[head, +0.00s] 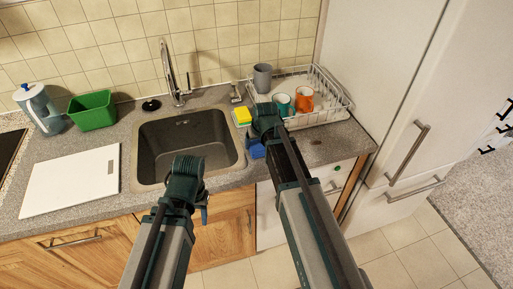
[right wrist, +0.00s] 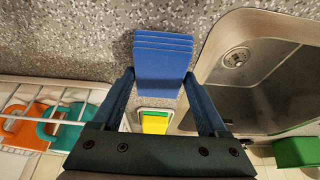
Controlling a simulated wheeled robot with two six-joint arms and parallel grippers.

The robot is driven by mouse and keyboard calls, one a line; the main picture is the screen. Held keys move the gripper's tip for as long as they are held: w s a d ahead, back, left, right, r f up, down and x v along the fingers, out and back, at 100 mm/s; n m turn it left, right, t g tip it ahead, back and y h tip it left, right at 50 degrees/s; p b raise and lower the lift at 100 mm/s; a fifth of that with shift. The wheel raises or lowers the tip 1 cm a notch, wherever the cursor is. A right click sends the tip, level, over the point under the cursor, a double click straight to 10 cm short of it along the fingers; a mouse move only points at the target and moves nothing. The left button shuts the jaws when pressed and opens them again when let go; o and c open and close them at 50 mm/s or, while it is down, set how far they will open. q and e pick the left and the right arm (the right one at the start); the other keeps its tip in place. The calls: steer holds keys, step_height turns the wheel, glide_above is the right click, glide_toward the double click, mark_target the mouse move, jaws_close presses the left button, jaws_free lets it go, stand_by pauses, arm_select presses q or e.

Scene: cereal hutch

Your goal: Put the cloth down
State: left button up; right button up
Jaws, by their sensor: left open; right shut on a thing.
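The folded blue cloth (head: 257,151) is in my right gripper (head: 257,139), over the counter strip between the sink and the dish rack. In the right wrist view the cloth (right wrist: 163,62) sits between the two fingers, its folded layers showing, above the speckled counter. I cannot tell whether it touches the counter. My left gripper (head: 204,212) is open and empty in front of the sink, near the counter's front edge; its fingers are mostly hidden by my arm.
The sink (head: 160,150) lies left of the cloth. A yellow-green sponge (head: 243,116) is behind it. The white dish rack (head: 335,112) with a grey cup (head: 262,77), teal mug (head: 281,104) and orange mug (head: 304,99) stands right. A white board (head: 72,182) lies far left.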

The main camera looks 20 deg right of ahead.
steer(key=shift+f, duration=0.1)
steer(key=shift+f, duration=0.1)
steer(key=shift+f, duration=0.15)
steer(key=o, duration=1.1)
steer(key=shift+r, duration=0.25)
